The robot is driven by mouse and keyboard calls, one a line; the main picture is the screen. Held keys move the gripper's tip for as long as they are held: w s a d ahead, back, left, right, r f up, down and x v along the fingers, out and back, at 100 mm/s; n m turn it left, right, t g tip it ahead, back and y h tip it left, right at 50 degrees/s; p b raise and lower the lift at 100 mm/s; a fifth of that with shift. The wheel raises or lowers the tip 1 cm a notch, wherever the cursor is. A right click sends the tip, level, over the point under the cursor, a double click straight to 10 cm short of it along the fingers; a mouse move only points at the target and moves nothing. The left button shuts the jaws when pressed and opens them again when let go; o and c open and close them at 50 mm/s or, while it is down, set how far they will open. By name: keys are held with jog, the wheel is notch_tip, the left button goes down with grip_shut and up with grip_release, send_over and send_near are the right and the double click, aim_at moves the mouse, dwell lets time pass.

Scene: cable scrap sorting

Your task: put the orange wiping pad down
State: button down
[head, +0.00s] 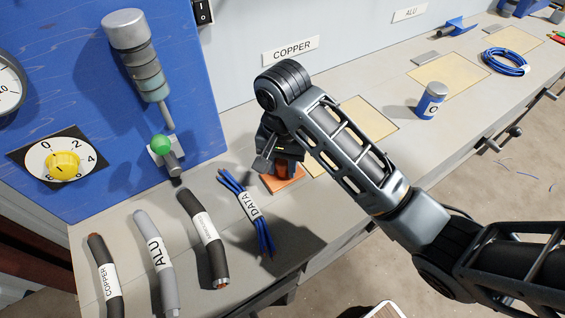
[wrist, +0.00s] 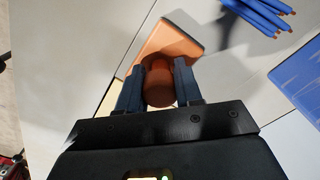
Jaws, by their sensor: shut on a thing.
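The orange wiping pad (head: 284,182) is a flat square with an upright rounded grip, low over the grey bench to the right of the DATA cable bundle. In the wrist view its flat part (wrist: 178,40) lies beyond the orange grip (wrist: 160,84). My gripper (head: 284,165) points down above the pad. In the wrist view my gripper (wrist: 159,80) has its two fingers on either side of the grip, shut on it. I cannot tell whether the pad's underside touches the bench.
The DATA bundle (head: 246,212) lies just left of the pad, with several thick cables further left. A tan mat (head: 368,118) is to its right. A blue labelled can (head: 431,101) and a blue cable coil (head: 506,61) stand further along. A blue panel (head: 205,90) rises behind left.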

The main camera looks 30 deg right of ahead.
aim_at(283, 161)
jog(key=c, duration=0.8)
grip_release()
jog(key=shift+o, duration=0.2)
notch_tip(283, 161, up, 8)
jog(key=p, duration=0.6)
jog(key=shift+d+r, duration=0.15)
jog(key=shift+w+r, duration=0.15)
jog(key=shift+r, duration=1.85)
jog(key=shift+s, duration=0.25)
